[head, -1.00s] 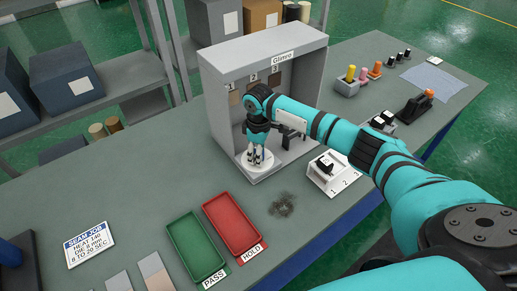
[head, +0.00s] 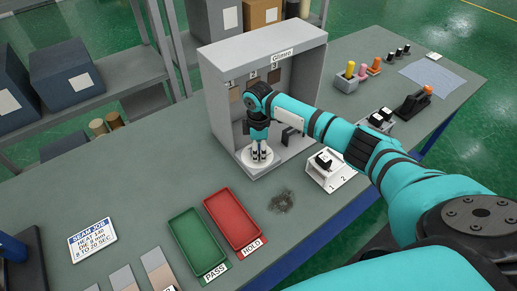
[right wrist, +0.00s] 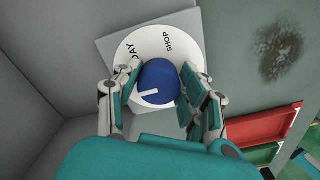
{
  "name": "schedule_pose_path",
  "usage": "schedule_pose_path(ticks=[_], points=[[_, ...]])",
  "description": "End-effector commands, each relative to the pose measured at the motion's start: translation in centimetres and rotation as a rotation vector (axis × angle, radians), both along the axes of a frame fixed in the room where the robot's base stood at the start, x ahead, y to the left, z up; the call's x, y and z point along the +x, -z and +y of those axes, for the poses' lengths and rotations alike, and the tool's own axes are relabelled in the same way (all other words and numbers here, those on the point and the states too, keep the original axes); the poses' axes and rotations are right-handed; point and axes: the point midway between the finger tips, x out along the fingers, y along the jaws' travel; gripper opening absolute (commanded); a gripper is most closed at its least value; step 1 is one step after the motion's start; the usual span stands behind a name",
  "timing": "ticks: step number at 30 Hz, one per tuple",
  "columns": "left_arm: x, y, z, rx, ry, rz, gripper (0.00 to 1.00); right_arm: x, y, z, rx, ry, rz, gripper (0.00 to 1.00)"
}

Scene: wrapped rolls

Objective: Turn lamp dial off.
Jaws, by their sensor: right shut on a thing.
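The lamp dial is a blue knob (right wrist: 158,82) with a white line, on a white disc (right wrist: 180,37) inside the grey booth. In the right wrist view, the disc reads "SHOP" at the upper right and a partly covered word ending in "AY" at the upper left. The knob's white line lies on its left side. My right gripper (head: 262,156) points down over the disc in the head view. In the right wrist view its fingers (right wrist: 158,92) are shut on the knob from both sides. The rest of the disc's lettering is hidden. My left gripper is out of view.
The booth (head: 222,110) has side and back walls close around the gripper. A white numbered block (head: 335,172) stands right of it. Red (head: 232,222) and green (head: 196,243) trays lie in front, beside a dark smudge (head: 282,201).

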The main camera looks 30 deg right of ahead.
Motion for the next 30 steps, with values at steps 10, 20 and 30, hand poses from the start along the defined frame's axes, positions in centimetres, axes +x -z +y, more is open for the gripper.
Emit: schedule_pose_path(ticks=[10,20,30], points=[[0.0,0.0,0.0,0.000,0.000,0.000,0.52,0.1,-0.2,0.0,0.000,-0.003,-0.004,0.57],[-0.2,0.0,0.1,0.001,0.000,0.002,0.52,0.1,-0.1,0.0,0.000,-0.001,-0.002,0.65],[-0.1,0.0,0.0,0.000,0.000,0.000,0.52,0.2,-5.3,0.0,0.001,-0.002,-0.007,0.65]])
